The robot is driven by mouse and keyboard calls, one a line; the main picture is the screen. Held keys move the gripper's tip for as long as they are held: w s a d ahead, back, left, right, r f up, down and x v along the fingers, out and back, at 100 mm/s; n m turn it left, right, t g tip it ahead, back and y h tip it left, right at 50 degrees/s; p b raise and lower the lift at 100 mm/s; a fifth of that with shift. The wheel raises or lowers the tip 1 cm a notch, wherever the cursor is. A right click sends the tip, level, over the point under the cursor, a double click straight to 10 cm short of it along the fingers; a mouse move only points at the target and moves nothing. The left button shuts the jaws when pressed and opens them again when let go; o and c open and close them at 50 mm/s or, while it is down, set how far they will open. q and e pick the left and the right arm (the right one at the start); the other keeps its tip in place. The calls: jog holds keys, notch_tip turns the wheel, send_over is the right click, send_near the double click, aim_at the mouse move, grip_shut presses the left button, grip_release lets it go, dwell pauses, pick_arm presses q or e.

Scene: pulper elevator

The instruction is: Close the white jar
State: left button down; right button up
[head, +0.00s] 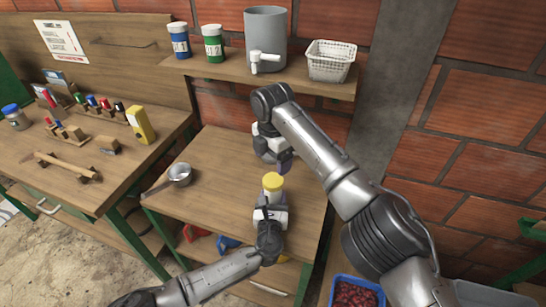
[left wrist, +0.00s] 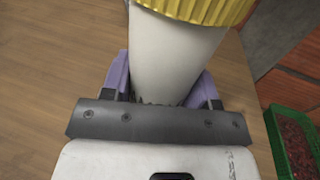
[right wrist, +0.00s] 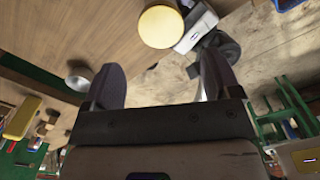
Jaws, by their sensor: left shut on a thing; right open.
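The white jar (head: 272,194) stands upright over the lower wooden table, with its yellow lid (head: 272,181) on top. My left gripper (head: 271,208) is shut around the jar's body. In the left wrist view the white jar (left wrist: 178,60) sits between the purple fingers, and the ribbed yellow lid (left wrist: 195,8) is at its mouth. How tight the lid is cannot be seen. My right gripper (head: 278,160) is open and empty, above and behind the jar. In the right wrist view the round yellow lid (right wrist: 160,27) lies beyond the open fingers, apart from them.
A small metal pan (head: 180,173) stands on the table at left. A shelf (head: 290,85) behind holds a grey tank (head: 266,35), a white basket (head: 331,62) and two lidded jars. A tool bench (head: 70,170) is at left. A blue crate (head: 355,292) of red berries is below right.

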aim_at(273, 180)
jog(key=shift+d+n, duration=0.1)
jog(key=shift+n, duration=0.8)
jog(key=shift+f, duration=4.05)
